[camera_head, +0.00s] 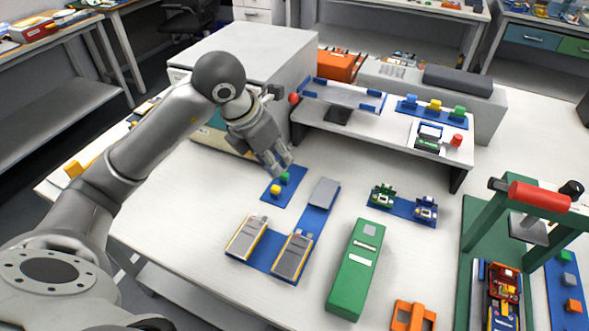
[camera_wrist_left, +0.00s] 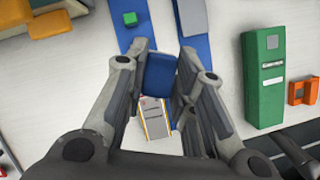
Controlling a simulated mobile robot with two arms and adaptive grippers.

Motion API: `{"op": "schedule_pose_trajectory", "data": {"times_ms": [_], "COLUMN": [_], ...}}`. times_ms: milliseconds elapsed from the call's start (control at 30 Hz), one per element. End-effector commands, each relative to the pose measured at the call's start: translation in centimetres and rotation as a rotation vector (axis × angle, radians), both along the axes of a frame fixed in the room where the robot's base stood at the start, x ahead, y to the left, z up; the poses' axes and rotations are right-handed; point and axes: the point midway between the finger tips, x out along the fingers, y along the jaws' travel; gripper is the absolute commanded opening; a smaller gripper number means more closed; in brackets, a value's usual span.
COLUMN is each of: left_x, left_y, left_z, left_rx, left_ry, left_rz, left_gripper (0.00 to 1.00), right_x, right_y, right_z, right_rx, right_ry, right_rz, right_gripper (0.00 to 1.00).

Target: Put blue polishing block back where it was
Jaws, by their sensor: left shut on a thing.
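My left gripper (camera_head: 280,166) is at the far end of a small blue mat (camera_head: 269,197) in the head view. In the left wrist view the gripper (camera_wrist_left: 160,72) is shut on a blue block (camera_wrist_left: 159,76), held between its fingertips. The gripper hides the block in the head view. A green block (camera_head: 285,177) and a yellow block (camera_head: 275,189) stand on the mat, close to the fingertips. The green block also shows in the left wrist view (camera_wrist_left: 130,19). I cannot tell whether the held block touches the mat.
A grey block (camera_head: 324,192) lies on a blue strip to the right. Two pouch cells (camera_head: 292,256) lie on a blue tray nearer me. A green case (camera_head: 355,270) lies further right. A raised white shelf (camera_head: 392,138) carries another blue mat with blocks (camera_head: 434,107).

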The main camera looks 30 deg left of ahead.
Motion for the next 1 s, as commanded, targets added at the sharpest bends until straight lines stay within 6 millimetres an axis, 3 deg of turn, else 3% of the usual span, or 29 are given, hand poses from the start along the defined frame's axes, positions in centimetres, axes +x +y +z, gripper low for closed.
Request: {"op": "schedule_pose_trajectory", "data": {"times_ms": [100,233,433,600,1000], "left_x": [1.5,4.4,8.7,11.2,13.4], "left_y": [0.5,1.0,1.7,2.3,2.7], "left_z": [-0.6,-1.8,-3.7,-7.2,-10.3], "left_rx": [-0.004,-0.005,-0.005,-0.004,-0.002], "left_ry": [0.004,0.006,0.004,0.007,0.004], "left_rz": [0.012,0.011,0.009,0.008,0.006], "left_gripper": [0.05,0.05,0.05,0.05,0.05], "right_x": [-2.2,-3.1,-2.7,-1.5,-1.3], "right_y": [1.0,1.8,1.9,1.4,0.7], "right_z": [0.2,0.9,1.7,2.1,2.6], "right_rx": [0.01,0.019,0.022,0.016,0.009], "right_ry": [0.034,0.046,0.039,0.02,0.017], "right_rz": [0.001,0.004,0.004,0.003,-0.001], "right_gripper": [0.75,0.75,0.75,0.75,0.75]}}
